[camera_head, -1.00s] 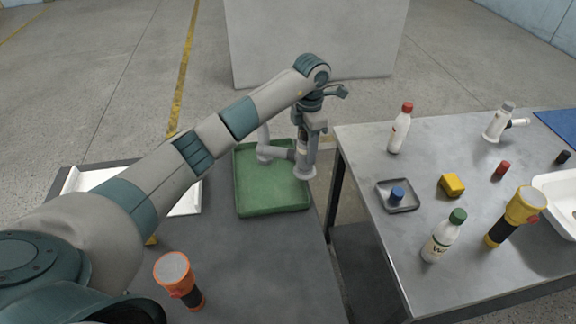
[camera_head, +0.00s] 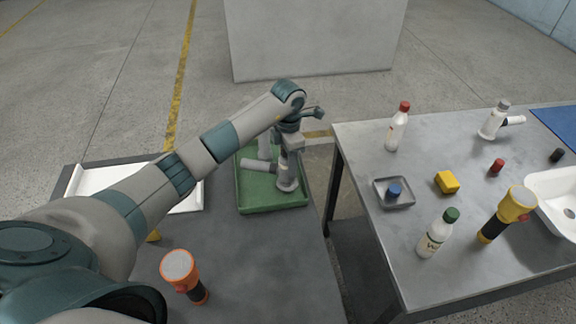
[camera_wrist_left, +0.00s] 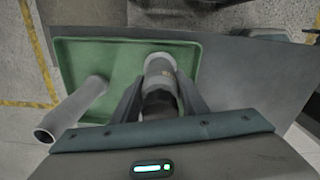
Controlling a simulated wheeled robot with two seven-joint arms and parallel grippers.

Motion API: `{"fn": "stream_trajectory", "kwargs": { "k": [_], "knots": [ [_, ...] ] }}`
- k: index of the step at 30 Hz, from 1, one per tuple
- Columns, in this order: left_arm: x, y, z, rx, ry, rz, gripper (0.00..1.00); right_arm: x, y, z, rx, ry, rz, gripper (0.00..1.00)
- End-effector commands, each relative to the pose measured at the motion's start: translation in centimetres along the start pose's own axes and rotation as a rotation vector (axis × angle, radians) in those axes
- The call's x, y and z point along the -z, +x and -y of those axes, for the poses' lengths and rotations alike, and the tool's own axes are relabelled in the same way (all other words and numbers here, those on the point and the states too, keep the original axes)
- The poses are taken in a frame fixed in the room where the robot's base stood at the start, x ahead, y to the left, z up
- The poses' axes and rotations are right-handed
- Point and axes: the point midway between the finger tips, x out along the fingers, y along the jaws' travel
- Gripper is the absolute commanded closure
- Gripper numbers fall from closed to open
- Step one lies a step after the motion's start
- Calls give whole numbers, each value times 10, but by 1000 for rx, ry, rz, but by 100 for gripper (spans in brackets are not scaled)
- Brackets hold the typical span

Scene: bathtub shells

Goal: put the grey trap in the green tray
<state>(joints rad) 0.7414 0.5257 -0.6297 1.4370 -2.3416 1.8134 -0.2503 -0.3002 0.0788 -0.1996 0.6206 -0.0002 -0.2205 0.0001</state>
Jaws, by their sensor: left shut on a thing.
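My left gripper (camera_head: 288,150) points down over the right part of the green tray (camera_head: 272,205). It is shut on the grey trap (camera_head: 287,178), which is upright, with its lower end inside the tray's outline. Whether it touches the tray floor I cannot tell. A grey pipe (camera_head: 256,165) reaches left from beside the trap. In the left wrist view the trap (camera_wrist_left: 160,72) is between the fingers, above the green tray (camera_wrist_left: 115,48), and a grey pipe (camera_wrist_left: 75,108) shows at left; its join to the trap is hidden. My right gripper is not in view.
The right table holds bottles (camera_head: 397,128), a yellow flashlight (camera_head: 508,212), a small grey tray (camera_head: 408,204) and another white-grey fitting (camera_head: 494,122).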

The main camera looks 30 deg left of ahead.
Motion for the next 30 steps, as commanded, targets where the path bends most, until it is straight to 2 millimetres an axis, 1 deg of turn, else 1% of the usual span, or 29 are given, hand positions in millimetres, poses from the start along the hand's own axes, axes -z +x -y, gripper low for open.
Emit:
{"fn": "stream_trajectory", "kwargs": {
  "k": [1, 3, 6, 14, 18, 19, 20, 21, 30],
  "knots": [
    [0, 4, 1, 3, 0, -2, 87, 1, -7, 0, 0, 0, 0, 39],
    [0, 12, 1, 3, -1, -1, 87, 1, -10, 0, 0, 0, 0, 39],
    [0, 19, 0, 0, 0, -1, 87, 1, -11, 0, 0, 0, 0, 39],
    [0, 21, 0, -1, 1, 0, 87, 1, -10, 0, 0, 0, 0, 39],
    [0, 25, 0, -1, 1, 0, 87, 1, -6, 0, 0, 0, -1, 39],
    [0, 24, 0, -1, 1, 0, 53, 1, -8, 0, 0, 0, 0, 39],
    [0, 23, 0, -1, 1, 0, 46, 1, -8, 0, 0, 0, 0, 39],
    [0, 23, 0, -1, 1, 0, 42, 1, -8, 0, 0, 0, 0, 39],
    [0, 23, 0, 0, 1, 0, 42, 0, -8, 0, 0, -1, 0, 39]
  ]
}}
